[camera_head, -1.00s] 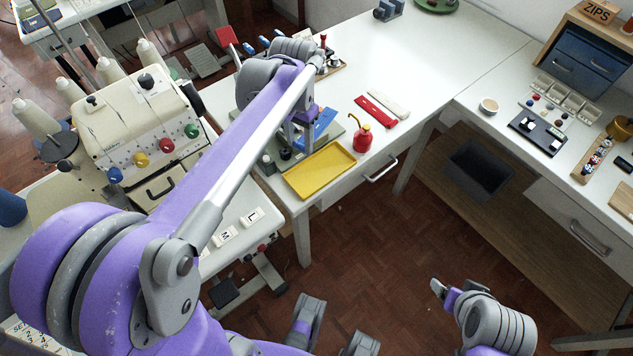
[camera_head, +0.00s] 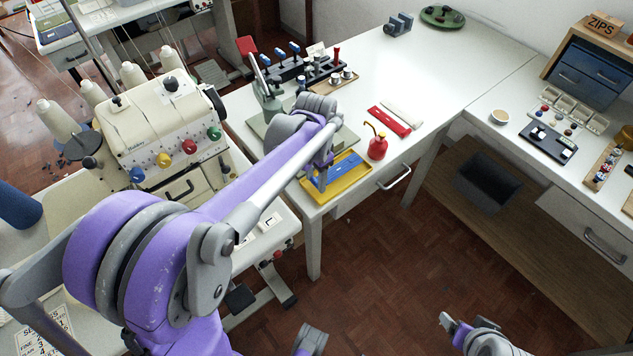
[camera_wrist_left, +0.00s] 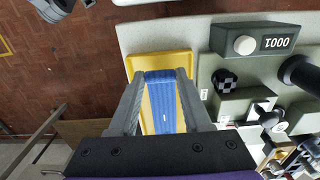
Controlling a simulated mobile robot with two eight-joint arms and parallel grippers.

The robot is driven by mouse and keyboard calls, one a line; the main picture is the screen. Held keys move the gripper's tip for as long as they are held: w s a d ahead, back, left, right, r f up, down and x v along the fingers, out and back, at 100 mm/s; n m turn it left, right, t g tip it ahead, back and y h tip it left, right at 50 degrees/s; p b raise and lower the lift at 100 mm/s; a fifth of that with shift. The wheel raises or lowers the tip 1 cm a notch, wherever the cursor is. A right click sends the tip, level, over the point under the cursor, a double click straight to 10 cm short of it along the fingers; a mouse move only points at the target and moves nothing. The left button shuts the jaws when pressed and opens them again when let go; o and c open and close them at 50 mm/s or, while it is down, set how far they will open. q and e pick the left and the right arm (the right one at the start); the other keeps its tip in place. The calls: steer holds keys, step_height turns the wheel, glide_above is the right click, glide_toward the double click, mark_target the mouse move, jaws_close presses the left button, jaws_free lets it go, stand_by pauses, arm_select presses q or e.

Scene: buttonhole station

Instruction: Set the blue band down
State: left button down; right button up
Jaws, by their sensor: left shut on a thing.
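The blue band (camera_head: 342,166) is a flat blue strip over the yellow tray (camera_head: 320,199) at the front edge of the white table. My left gripper (camera_head: 322,181) is shut on the band and points down at the tray. In the left wrist view the blue band (camera_wrist_left: 165,108) lies between the fingers of my left gripper (camera_wrist_left: 160,76), with the yellow tray (camera_wrist_left: 158,60) behind it. I cannot tell whether the band touches the tray floor. My right gripper (camera_head: 448,322) is at the lower right, over the floor, far from the band; its opening is unclear.
A red oil can (camera_head: 377,148) stands just right of the tray. The grey-green buttonhole machine (camera_head: 268,100) is behind my left arm. A cream multi-thread machine (camera_head: 160,130) stands at the left.

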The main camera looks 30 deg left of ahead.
arm_select(q)
steer(key=shift+f, duration=1)
steer(key=shift+f, duration=0.15)
steer(key=c, duration=0.6)
jaws_free()
